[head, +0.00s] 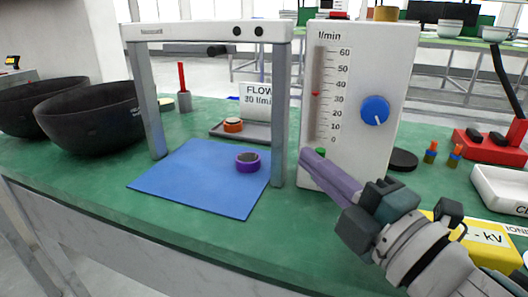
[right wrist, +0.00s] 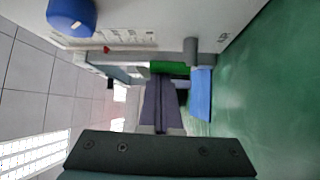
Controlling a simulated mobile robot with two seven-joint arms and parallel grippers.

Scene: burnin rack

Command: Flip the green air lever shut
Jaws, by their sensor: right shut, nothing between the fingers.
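The green air lever (head: 320,152) shows as a small green piece low on the front of the white flow meter (head: 345,150). In the right wrist view the green lever (right wrist: 175,68) lies just beyond my fingertips, partly hidden by them. My right gripper (head: 308,157) is shut and empty, its purple-grey fingers pointing left at the lever's level. The fingers (right wrist: 160,84) overlap the lever in the picture; I cannot tell whether they touch it. The lever's full angle is hidden. My left gripper is not in view.
The meter carries a blue knob (head: 375,110) and a red marker (head: 315,94) between 30 and 40. A grey frame (head: 152,110) stands left over a blue mat (head: 190,180) with a purple ring (head: 247,166). A black disc (head: 403,160) lies right of the meter.

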